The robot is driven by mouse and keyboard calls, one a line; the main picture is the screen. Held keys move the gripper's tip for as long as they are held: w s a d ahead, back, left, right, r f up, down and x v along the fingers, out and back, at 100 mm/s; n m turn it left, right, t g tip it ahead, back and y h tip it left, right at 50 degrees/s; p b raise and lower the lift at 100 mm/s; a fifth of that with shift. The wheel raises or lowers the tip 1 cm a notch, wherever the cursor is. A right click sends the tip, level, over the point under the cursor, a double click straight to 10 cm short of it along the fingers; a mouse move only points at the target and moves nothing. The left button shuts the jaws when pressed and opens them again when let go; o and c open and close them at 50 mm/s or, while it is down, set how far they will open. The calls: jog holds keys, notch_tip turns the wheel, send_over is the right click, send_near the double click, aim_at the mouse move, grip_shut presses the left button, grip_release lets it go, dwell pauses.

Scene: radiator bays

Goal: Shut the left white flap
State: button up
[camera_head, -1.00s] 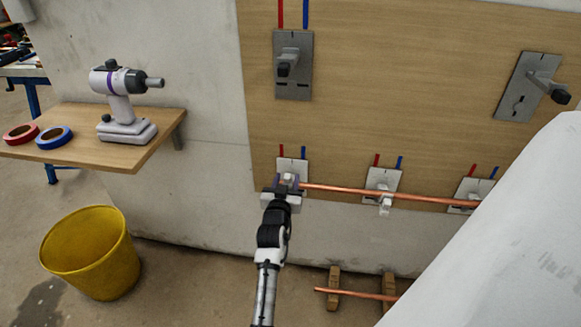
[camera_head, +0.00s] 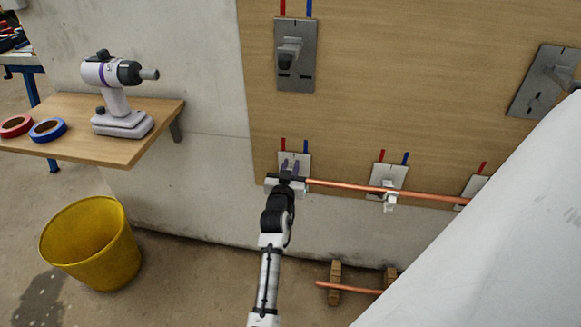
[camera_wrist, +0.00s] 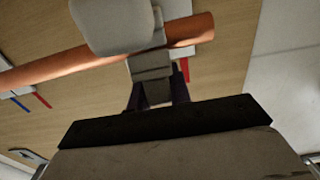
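The left white flap (camera_wrist: 110,22) is a rounded white piece in the wrist view, in front of the copper pipe (camera_wrist: 60,66) near its end. It stands out from its grey clip (camera_wrist: 150,70) and does not lie flat on the mount. In the head view my gripper (camera_head: 290,167) is at the left lower plate (camera_head: 304,160), at the left end of the copper pipe (camera_head: 350,186), and hides the flap there. Its two dark fingers are apart, one on each side of the grey clip in the wrist view. I cannot tell whether they touch it.
The middle lower mount (camera_head: 391,174) has a white flap (camera_head: 390,201) hanging below the pipe. Grey brackets (camera_head: 295,78) are higher on the wooden board. A shelf (camera_head: 160,112) with a drill (camera_head: 118,95) and a yellow bucket (camera_head: 92,245) are left. A pale slanted surface (camera_head: 500,230) blocks the right.

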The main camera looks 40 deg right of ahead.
grip_shut()
jog(key=shift+d+r+p, duration=0.1)
jog(key=shift+r+p, duration=0.2)
jog(key=shift+p, duration=0.8)
jog(key=shift+w+g+y+p, duration=0.1)
jog(key=shift+g+y+p, duration=0.35)
jog(key=shift+p, duration=0.3)
jog(key=p, duration=0.2)
jog(key=g+y+p, duration=0.1)
jog(key=p, duration=0.1)
jog(key=shift+w+d+f+y, duration=0.25)
jog(key=shift+d, duration=0.1)
jog(key=shift+f+g+y+p, duration=0.4)
jog(key=shift+f+g+p, duration=0.1)
jog(key=shift+p, duration=0.25)
jog(key=o, duration=0.6)
grip_release()
jog(key=shift+d, duration=0.1)
jog(key=shift+c, duration=0.2)
